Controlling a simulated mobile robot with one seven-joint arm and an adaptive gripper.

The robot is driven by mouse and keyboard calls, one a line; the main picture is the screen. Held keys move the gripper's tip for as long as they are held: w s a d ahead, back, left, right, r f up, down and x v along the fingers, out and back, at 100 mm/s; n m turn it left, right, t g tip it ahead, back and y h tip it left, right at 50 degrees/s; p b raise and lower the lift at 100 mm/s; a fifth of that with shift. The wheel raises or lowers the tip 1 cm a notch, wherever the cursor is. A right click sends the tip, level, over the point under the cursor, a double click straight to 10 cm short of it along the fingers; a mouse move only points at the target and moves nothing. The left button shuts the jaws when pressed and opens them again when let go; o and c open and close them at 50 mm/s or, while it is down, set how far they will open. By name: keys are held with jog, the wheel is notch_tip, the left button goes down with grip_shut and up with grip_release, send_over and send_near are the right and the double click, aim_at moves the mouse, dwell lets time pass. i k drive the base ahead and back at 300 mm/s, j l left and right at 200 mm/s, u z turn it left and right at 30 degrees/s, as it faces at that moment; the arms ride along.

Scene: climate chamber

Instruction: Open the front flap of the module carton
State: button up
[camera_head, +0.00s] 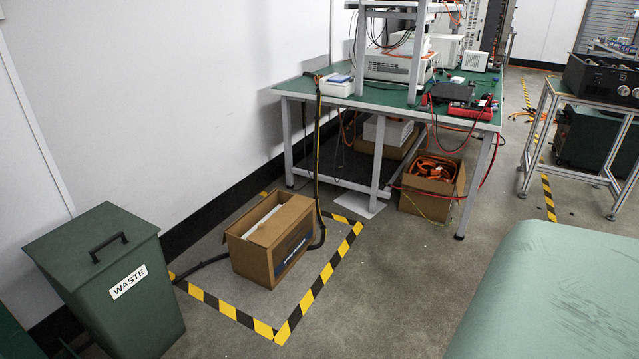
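A brown carton (252,262) stands on the floor inside a yellow and black taped area; I take it for the module carton. Its right front side has a dark printed panel (291,253) with lettering too small to read. A white item shows in the left part of its top opening. A brown panel (287,220), seemingly a flap, lies over the right part of the top. I cannot tell for certain how each flap is folded. My gripper is not in view.
A green waste bin (125,300) stands left of the carton. A black cable (318,170) hangs from the green-topped bench (385,98) to the floor behind it. A carton of orange cables (430,205) stands by the bench. The floor (385,285) right of the tape is clear.

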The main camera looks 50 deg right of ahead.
aim_at(266, 233)
jog(key=z, duration=1.25)
jog(key=i+j+z, duration=0.35)
jog(key=i+j, duration=0.3)
jog(key=i, duration=0.45)
jog(key=i+j+z, duration=0.35)
jog(key=i+j, duration=0.6)
jog(key=i, duration=0.1)
